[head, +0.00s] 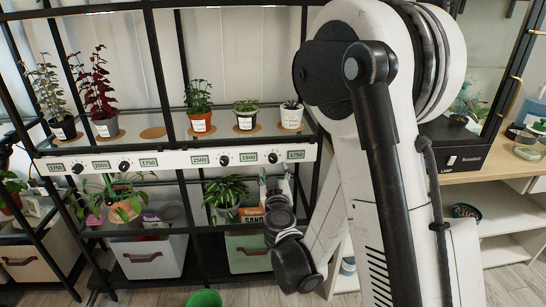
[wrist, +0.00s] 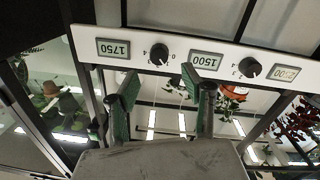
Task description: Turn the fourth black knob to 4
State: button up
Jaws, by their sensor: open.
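The fourth black knob (head: 273,157) from the left is on the white panel (head: 174,160), between the 1500 and 1750 displays. In the wrist view, which is upside down, this knob (wrist: 158,54) sits between the 1750 display (wrist: 113,48) and the 1500 display (wrist: 206,61). A small 4 shows beside it; its exact setting is too small to read. My gripper (wrist: 160,84) is open and empty, its green-padded fingers spread to either side of the knob's line, with the knob just beyond the fingertips. In the head view my gripper (head: 274,174) is just below the panel.
The other knobs (head: 224,160), (head: 124,165) and (head: 77,168) are along the same panel. Potted plants (head: 197,108) stand on the glass shelf above. A black frame post surrounds the shelves.

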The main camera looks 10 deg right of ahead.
aim_at(273, 160)
jog(key=w, duration=0.3)
jog(key=w+d, duration=0.1)
jog(key=w, duration=0.2)
jog(key=shift+w+d+b, duration=0.2)
jog(key=shift+b, duration=0.2)
jog(key=shift+c, duration=0.5)
grip_shut()
